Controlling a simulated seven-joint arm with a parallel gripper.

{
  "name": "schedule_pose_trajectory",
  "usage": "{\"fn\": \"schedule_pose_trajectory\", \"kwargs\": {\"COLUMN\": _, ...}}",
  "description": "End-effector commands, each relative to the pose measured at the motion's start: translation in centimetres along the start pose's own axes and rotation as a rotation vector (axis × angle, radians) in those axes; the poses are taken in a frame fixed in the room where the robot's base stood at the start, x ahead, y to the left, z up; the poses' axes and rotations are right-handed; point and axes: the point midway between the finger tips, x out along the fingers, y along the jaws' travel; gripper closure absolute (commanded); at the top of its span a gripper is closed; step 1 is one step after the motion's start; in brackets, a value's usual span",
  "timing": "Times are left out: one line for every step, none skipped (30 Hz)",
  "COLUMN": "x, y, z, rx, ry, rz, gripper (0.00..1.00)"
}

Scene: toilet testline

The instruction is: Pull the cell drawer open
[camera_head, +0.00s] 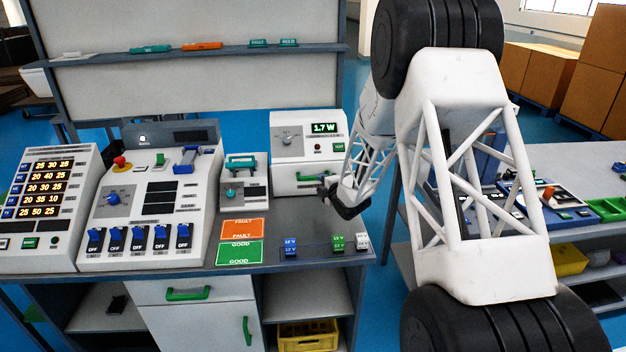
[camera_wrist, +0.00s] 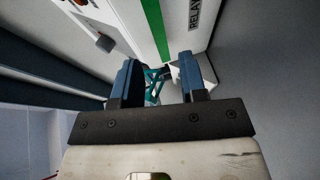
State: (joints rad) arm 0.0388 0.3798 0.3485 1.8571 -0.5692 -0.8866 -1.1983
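The cell drawer appears to be the white front (camera_head: 290,185) with a green handle (camera_head: 312,177), under the unit with the 1.7 W display. It looks closed in the head view. My gripper (camera_head: 330,194) is just right of and a little below the handle; contact cannot be told. In the wrist view my gripper (camera_wrist: 161,82) has its two blue fingers apart, with a gap between them. A teal part (camera_wrist: 154,84) shows through the gap, apparently behind the fingers. A green strip (camera_wrist: 155,28) runs down a white face beyond the fingertips; I cannot tell whether it is the handle.
The 1.7 W display unit (camera_head: 308,136) stands above the drawer. A smaller device with a teal top (camera_head: 243,185) stands left of it. Orange and green cards (camera_head: 240,238) and small blue, green and white blocks (camera_head: 337,243) lie in front. The benchtop between them is clear.

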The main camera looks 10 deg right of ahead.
Motion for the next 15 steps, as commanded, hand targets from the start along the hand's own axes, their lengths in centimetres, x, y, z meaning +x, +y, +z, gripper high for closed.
{"fn": "schedule_pose_trajectory", "kwargs": {"x": 0.4, "y": 0.0, "z": 0.0, "rx": 0.0, "ry": 0.0, "rz": 0.0, "gripper": 0.61}}
{"fn": "schedule_pose_trajectory", "kwargs": {"x": 0.6, "y": 0.0, "z": 0.0, "rx": 0.0, "ry": 0.0, "rz": 0.0, "gripper": 0.61}}
{"fn": "schedule_pose_trajectory", "kwargs": {"x": 0.9, "y": 0.0, "z": 0.0, "rx": 0.0, "ry": 0.001, "rz": 0.0, "gripper": 0.61}}
{"fn": "schedule_pose_trajectory", "kwargs": {"x": 1.2, "y": -0.1, "z": 0.0, "rx": 0.0, "ry": 0.001, "rz": -0.001, "gripper": 0.61}}
{"fn": "schedule_pose_trajectory", "kwargs": {"x": 1.5, "y": -0.1, "z": -0.1, "rx": 0.0, "ry": 0.001, "rz": -0.001, "gripper": 0.61}}
{"fn": "schedule_pose_trajectory", "kwargs": {"x": 1.9, "y": -0.1, "z": -0.1, "rx": 0.0, "ry": 0.001, "rz": -0.001, "gripper": 0.61}}
{"fn": "schedule_pose_trajectory", "kwargs": {"x": 2.2, "y": -0.1, "z": -0.1, "rx": 0.0, "ry": 0.0, "rz": -0.001, "gripper": 0.61}}
{"fn": "schedule_pose_trajectory", "kwargs": {"x": 2.5, "y": 0.0, "z": -0.1, "rx": 0.0, "ry": 0.0, "rz": 0.0, "gripper": 0.61}}
{"fn": "schedule_pose_trajectory", "kwargs": {"x": 2.9, "y": 0.0, "z": -0.1, "rx": 0.0, "ry": 0.0, "rz": 0.0, "gripper": 0.61}}
{"fn": "schedule_pose_trajectory", "kwargs": {"x": 3.2, "y": 0.0, "z": -0.1, "rx": 0.0, "ry": 0.0, "rz": 0.0, "gripper": 0.61}}
{"fn": "schedule_pose_trajectory", "kwargs": {"x": 3.5, "y": -0.1, "z": -0.1, "rx": 0.0, "ry": 0.0, "rz": -0.001, "gripper": 0.61}}
{"fn": "schedule_pose_trajectory", "kwargs": {"x": 3.9, "y": -0.1, "z": -0.1, "rx": 0.001, "ry": 0.0, "rz": -0.001, "gripper": 0.61}}
{"fn": "schedule_pose_trajectory", "kwargs": {"x": 4.2, "y": -0.1, "z": -0.1, "rx": 0.001, "ry": 0.0, "rz": -0.001, "gripper": 0.61}}
{"fn": "schedule_pose_trajectory", "kwargs": {"x": 4.5, "y": -0.1, "z": -0.1, "rx": 0.001, "ry": 0.0, "rz": -0.001, "gripper": 0.61}}
{"fn": "schedule_pose_trajectory", "kwargs": {"x": 4.8, "y": 0.0, "z": -0.1, "rx": 0.0, "ry": 0.0, "rz": 0.0, "gripper": 0.61}}
